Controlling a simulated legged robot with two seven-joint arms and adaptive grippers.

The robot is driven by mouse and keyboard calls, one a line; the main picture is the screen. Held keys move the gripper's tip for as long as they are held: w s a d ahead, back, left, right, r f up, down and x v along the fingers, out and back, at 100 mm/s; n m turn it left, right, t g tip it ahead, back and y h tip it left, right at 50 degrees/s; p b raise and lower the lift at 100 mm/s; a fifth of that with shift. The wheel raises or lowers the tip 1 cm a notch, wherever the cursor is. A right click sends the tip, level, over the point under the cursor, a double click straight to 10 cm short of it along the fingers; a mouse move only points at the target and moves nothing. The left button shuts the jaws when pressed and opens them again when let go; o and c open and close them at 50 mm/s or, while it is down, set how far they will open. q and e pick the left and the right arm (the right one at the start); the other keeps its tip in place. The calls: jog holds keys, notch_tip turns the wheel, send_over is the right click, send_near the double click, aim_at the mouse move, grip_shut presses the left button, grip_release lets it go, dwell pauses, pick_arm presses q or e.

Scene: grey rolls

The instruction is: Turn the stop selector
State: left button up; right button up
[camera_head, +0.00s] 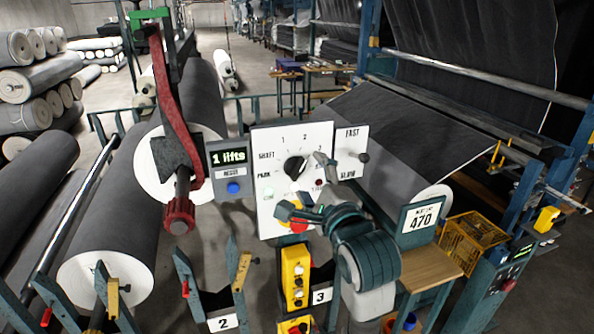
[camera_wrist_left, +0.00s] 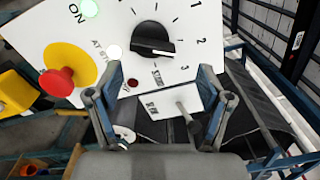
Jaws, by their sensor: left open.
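The stop selector is a black knob (camera_head: 295,167) with a white pointer line, on a white panel (camera_head: 262,142) marked SHAFT, PARK, 1, 2 and 3. The knob also shows near the top of the left wrist view (camera_wrist_left: 152,40), its line pointing roughly between 2 and 3. My left gripper (camera_head: 306,188) is in front of the panel's lower right part. In the left wrist view its fingers (camera_wrist_left: 160,82) are spread with nothing held. The knob lies beyond the fingertips and appears apart from them. My right gripper is not in view.
A red emergency button on yellow (camera_wrist_left: 62,82) sits low on the panel, near my left gripper. A small FAST lever plate (camera_head: 350,146) is just right. Large grey rolls (camera_head: 115,205) lie left.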

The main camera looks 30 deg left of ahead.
aim_at(300, 170)
pick_arm(q)
jog(key=a, duration=0.1)
jog(key=w+a, duration=0.1)
jog(key=a, duration=0.2)
jog(key=shift+w+a+f, duration=0.15)
jog(key=shift+a+f, duration=0.15)
jog(key=a, duration=0.3)
jog(key=shift+f+g, duration=0.2)
jog(key=shift+g, duration=0.1)
jog(key=shift+c, duration=1.1)
jog(key=shift+d, duration=0.3)
jog(key=c, duration=0.3)
jog(key=d, duration=0.3)
jog(key=shift+s+d+r, duration=0.2)
jog(key=shift+d+r, duration=0.1)
jog(key=shift+d, duration=0.05)
jog(key=c, duration=0.9)
jog(key=shift+w, duration=0.2)
grip_shut()
jog(key=shift+r, duration=0.2)
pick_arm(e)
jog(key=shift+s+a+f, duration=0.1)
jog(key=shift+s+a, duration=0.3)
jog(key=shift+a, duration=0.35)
